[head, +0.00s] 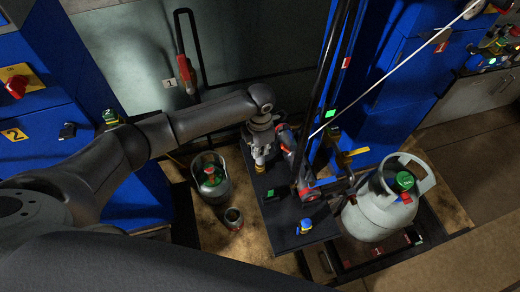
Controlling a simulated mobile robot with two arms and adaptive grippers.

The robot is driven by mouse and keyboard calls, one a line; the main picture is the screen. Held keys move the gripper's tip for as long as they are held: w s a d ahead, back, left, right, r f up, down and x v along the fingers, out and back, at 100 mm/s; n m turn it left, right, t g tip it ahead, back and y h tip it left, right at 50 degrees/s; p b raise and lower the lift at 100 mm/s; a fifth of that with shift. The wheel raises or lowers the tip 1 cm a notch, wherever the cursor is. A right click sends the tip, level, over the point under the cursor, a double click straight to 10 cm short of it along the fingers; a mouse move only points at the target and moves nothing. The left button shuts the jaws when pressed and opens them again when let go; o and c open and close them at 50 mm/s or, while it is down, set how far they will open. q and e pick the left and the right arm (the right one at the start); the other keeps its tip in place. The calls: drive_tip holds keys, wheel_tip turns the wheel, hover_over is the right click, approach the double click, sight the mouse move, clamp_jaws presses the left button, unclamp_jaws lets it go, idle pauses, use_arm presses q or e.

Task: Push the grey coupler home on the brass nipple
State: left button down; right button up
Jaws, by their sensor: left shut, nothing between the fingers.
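My left arm comes in from the left, and my left gripper (261,148) points down beside a dark upright panel. Its fingers are shut and empty. A small yellowish, brass-coloured spot (260,160) shows at its fingertips; I cannot tell whether this is the brass nipple. Just right of the gripper is a grey fitting with red parts (303,180), against the dark panel. I cannot tell for sure whether it is the grey coupler, or whether it sits on anything. My right gripper does not show.
A grey gas cylinder (372,219) with a green top stands at the right. A smaller container with a green and red top (211,181) and a small dark cup (233,218) stand left of the dark ledge (300,219). Blue cabinets (400,65) flank the space.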

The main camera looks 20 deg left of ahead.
use_arm(q)
drive_tip(key=shift+s+f, duration=0.2)
drive_tip(key=shift+f, duration=0.05)
drive_tip(key=shift+w+r+p, duration=0.2)
drive_tip(key=shift+r+p, duration=0.5)
drive_tip(key=shift+r, duration=1.2)
wheel_tip(320, 180, up, 11)
drive_tip(key=shift+f, duration=0.15)
wheel_tip(320, 180, down, 8)
drive_tip(key=shift+s+r+b, duration=0.15)
drive_tip(key=shift+b, duration=0.35)
drive_tip(key=shift+f+b, duration=1.85)
drive_tip(key=shift+f, duration=1.05)
drive_tip(key=shift+s+f+b, duration=0.1)
drive_tip(key=shift+f+b, duration=0.45)
drive_tip(key=shift+f, duration=0.05)
